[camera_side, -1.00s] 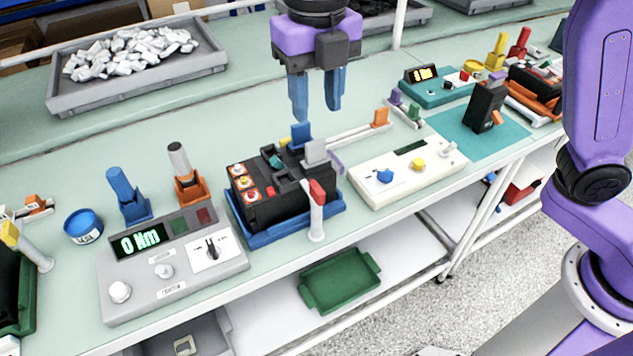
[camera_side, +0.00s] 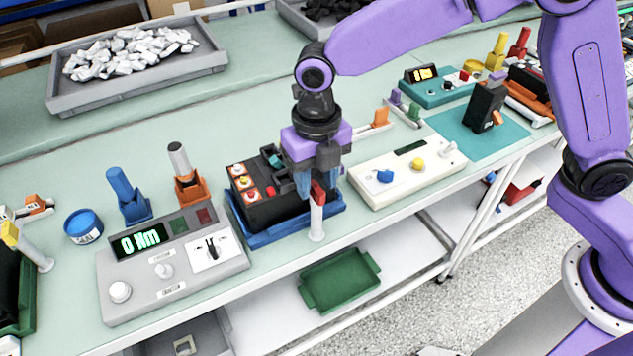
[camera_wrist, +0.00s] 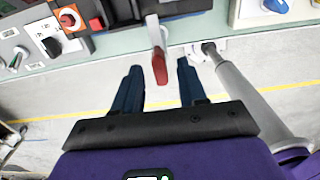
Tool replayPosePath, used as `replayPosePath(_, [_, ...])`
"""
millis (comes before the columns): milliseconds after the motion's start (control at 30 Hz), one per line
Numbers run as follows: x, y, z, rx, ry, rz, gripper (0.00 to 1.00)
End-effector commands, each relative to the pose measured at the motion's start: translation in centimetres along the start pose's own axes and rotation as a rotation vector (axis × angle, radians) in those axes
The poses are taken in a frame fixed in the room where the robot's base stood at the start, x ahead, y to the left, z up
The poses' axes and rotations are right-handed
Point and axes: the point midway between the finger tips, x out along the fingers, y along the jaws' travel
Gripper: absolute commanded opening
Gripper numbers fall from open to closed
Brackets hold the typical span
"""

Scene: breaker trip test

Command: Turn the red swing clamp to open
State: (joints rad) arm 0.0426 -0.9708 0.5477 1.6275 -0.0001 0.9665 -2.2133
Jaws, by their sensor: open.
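The red swing clamp (camera_side: 318,192) is a red-tipped lever on a white post (camera_side: 317,222) at the front right of the black breaker (camera_side: 268,204), which sits in a blue tray (camera_side: 262,240). My gripper (camera_side: 318,190) is lowered at the clamp, fingers pointing down, and hides part of the breaker. In the wrist view the clamp's red end (camera_wrist: 160,69) points between the two blue fingertips of my gripper (camera_wrist: 160,68). The fingers are apart, with a gap on each side of the red end. Whether a finger touches it cannot be told from the side view.
A grey torque tester (camera_side: 175,262) reading 0 Nm stands to the left. A cream control box (camera_side: 405,176) stands close on the right. Blue and orange upright tools (camera_side: 186,175) stand behind the tester. The table's front edge is just before the clamp.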

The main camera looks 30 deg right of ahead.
Motion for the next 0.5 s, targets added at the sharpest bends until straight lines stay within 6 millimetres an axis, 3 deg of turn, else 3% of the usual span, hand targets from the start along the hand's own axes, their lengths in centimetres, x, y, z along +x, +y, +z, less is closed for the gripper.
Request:
replayPosePath(200, [1.5,0.0,0.0,0.000,0.000,0.000,0.41])
replayPosePath(500, [1.6,0.0,0.0,0.000,0.000,0.000,0.38])
